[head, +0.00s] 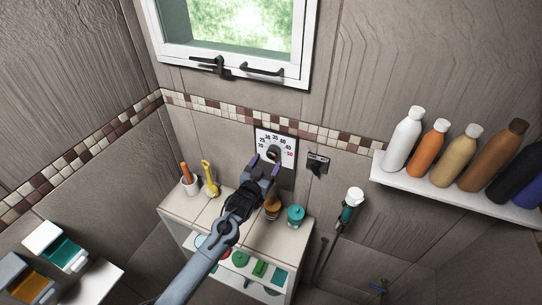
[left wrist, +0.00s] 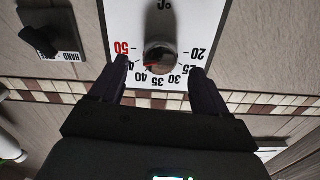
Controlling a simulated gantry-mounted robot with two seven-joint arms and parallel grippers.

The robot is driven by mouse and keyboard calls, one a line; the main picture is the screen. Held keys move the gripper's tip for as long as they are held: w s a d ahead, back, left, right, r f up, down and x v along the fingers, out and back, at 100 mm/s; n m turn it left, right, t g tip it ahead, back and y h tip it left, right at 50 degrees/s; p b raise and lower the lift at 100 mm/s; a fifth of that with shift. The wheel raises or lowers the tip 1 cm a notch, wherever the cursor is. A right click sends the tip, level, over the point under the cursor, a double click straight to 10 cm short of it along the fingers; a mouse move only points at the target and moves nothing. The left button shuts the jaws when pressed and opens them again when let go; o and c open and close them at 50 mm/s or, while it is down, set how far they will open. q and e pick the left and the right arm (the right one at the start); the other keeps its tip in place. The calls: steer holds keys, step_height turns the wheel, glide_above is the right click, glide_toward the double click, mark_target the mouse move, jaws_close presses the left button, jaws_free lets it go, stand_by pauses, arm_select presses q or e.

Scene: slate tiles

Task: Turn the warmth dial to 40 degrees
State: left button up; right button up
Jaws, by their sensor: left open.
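The warmth dial is a dark round knob (head: 273,153) on a white plate (head: 262,134) on the tiled wall. The plate has black numbers and a red 50. In the left wrist view the plate (left wrist: 185,20) appears upside down, with the knob (left wrist: 160,55) in the middle. A small red mark shows on the knob's lower left, towards the numbers around 40; its exact reading is unclear. My left gripper (head: 265,166) is open in front of the dial, its fingers either side of the knob in the wrist view. One finger partly covers a number near 50. My right gripper is not in view.
A hand-shower switch (head: 317,161) is beside the plate. Below is a shelf unit (head: 172,211) with a cup, yellow brush and jars. Bottles stand on a wall shelf (head: 455,198) at right. A window (head: 240,60) is above.

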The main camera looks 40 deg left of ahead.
mark_target(271, 156)
arm_select(q)
steer(key=shift+x, duration=2.1)
steer(key=c, duration=1)
steer(key=shift+c, duration=0.2)
steer(key=n, duration=0.6)
steer(key=shift+p, duration=0.4)
steer(key=shift+n, duration=1.4)
